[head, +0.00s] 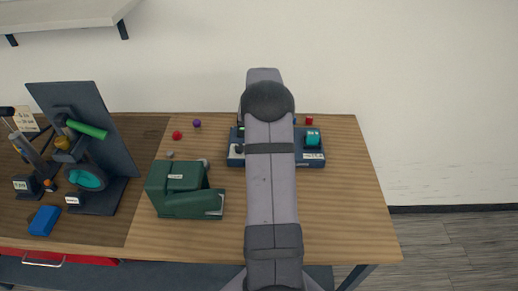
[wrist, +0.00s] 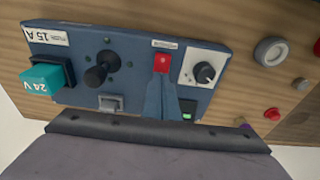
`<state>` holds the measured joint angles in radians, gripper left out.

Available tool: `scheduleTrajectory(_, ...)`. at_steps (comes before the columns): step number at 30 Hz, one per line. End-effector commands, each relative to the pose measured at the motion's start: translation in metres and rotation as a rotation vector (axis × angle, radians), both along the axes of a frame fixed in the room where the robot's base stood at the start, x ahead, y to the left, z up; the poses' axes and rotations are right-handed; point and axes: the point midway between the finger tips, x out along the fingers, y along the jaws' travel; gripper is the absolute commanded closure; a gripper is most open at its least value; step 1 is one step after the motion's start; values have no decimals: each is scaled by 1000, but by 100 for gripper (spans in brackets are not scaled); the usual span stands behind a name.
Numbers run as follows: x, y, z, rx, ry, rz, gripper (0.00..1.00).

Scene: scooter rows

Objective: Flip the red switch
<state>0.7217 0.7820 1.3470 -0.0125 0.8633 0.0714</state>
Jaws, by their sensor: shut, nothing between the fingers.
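The red switch (wrist: 162,62) is a small red piece on a dark blue control panel (wrist: 128,48), under a small white label. The panel also shows in the head view (head: 313,161), on the wooden bench, partly covered by my arm. The red switch is hidden in the head view. My gripper (wrist: 162,77) is shut and empty in the wrist view, its tips right at the lower edge of the red switch. I cannot tell whether they touch it. In the head view my gripper is hidden behind my arm.
On the panel, a black joystick (wrist: 101,69), a teal 24 V block (wrist: 45,78), a grey rocker (wrist: 110,103) and a white-plated knob (wrist: 204,72) surround the switch. A green machine (head: 180,194) stands to the left on the bench. The bench's right side is clear.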

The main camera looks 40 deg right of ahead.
Motion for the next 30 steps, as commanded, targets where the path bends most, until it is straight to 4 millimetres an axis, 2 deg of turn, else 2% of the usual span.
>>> scheduleTrajectory(19, 0, 0, -6, 1, 1, 0, 100)
scheduleTrajectory(30, 0, 0, 16, 0, 0, 0, 100)
